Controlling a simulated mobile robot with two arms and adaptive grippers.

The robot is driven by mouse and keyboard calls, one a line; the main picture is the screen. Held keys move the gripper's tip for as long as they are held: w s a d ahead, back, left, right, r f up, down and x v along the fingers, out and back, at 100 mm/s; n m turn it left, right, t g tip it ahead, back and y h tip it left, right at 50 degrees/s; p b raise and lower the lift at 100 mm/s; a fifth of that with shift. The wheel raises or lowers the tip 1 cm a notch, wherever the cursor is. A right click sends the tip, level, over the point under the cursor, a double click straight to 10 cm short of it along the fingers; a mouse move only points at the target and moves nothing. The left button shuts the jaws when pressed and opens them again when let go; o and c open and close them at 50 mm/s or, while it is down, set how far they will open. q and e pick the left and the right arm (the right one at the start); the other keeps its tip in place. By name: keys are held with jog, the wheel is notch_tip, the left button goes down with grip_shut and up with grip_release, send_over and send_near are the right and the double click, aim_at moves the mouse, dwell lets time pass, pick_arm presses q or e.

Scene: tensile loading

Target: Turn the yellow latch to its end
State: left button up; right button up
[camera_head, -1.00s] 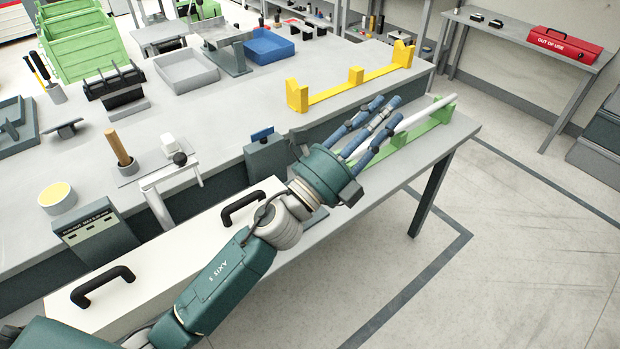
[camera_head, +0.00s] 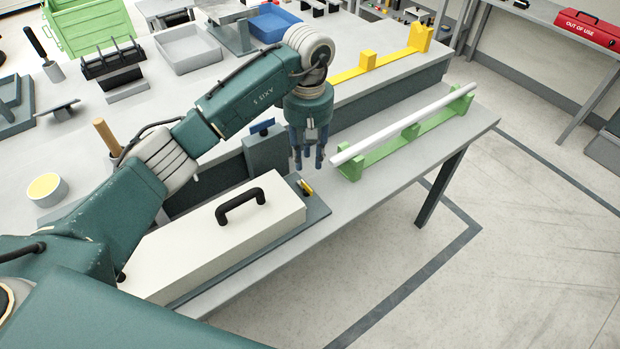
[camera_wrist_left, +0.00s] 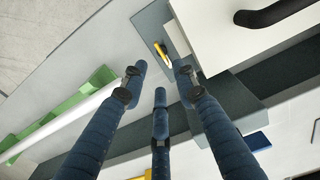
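The small yellow latch (camera_head: 306,187) sits on the dark grey base plate (camera_head: 318,208) at the right end of the white box (camera_head: 215,235). It also shows in the left wrist view (camera_wrist_left: 160,48), beyond the fingertips. My left gripper (camera_head: 308,162) points down just above and behind the latch, with its three blue fingers apart and nothing between them. In the left wrist view the gripper (camera_wrist_left: 160,75) is open and clear of the latch. My right gripper is not in view.
A white rod (camera_head: 400,124) rests on a green holder (camera_head: 380,150) to the right of the gripper. A grey block with a blue top (camera_head: 266,152) stands close on the left. A yellow holder (camera_head: 385,62) lies behind. The bench front is clear right of the plate.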

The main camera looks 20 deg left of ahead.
aim_at(305, 187)
pick_arm(q)
notch_tip(305, 187, down, 10)
jog(key=shift+d+r+p, duration=0.1)
jog(key=shift+d+p, duration=0.05)
jog(key=shift+p, duration=1.05)
grip_shut()
